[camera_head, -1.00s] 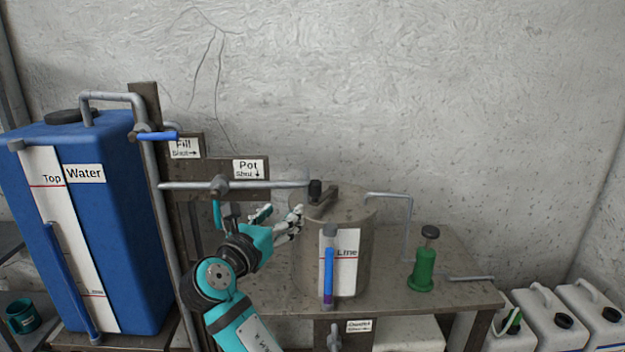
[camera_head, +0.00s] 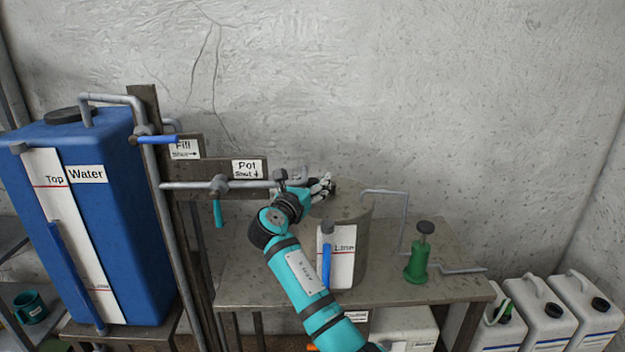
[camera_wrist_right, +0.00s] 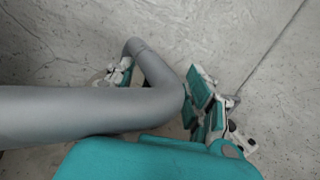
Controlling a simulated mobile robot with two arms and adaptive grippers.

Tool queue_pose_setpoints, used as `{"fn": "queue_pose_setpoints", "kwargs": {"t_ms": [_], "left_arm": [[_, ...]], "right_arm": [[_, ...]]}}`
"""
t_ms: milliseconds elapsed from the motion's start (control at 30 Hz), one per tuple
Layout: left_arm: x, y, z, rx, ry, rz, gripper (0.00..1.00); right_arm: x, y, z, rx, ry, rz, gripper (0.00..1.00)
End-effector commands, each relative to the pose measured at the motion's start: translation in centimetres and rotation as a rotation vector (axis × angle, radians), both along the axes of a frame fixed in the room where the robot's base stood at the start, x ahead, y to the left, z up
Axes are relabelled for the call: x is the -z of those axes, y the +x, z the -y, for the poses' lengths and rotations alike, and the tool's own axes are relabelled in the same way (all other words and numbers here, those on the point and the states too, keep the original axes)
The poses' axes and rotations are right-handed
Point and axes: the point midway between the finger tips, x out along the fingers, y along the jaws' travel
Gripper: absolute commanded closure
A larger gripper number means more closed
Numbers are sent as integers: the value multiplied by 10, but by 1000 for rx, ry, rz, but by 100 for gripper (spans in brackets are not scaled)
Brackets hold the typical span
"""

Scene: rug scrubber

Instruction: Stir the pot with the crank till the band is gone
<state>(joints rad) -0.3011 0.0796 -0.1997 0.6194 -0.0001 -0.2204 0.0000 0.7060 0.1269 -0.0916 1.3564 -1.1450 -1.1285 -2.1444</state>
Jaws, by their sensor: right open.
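The round metal pot (camera_head: 364,235) stands on the bench, partly behind my right arm. Its lid is mostly hidden by my right gripper (camera_head: 322,186), which is open at the lid's left rim. The crank is mostly covered by the gripper, so I cannot tell whether they touch. In the right wrist view the open fingers (camera_wrist_right: 163,88) appear beyond a bent grey pipe (camera_wrist_right: 100,108). My left gripper is out of view.
The pot valve with teal handle (camera_head: 218,213) and its pipe lie left of the gripper. A green pump bottle (camera_head: 417,262) stands on the bench (camera_head: 440,288) at right. A blue water tank (camera_head: 120,230) is at left; white jugs (camera_head: 545,312) are at lower right.

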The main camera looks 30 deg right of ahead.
Motion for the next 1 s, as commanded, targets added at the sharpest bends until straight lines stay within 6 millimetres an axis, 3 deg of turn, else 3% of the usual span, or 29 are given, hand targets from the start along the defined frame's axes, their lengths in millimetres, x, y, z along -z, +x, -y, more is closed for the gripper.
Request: {"fn": "queue_pose_setpoints", "kwargs": {"t_ms": [267, 700, 1000], "left_arm": [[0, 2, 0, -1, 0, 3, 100], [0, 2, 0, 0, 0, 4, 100], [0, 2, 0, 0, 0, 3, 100]], "right_arm": [[0, 1, 1, 0, 1, 1, 45], [0, 1, 1, 0, 1, 1, 100], [1, 1, 0, -1, 0, 0, 100]]}}
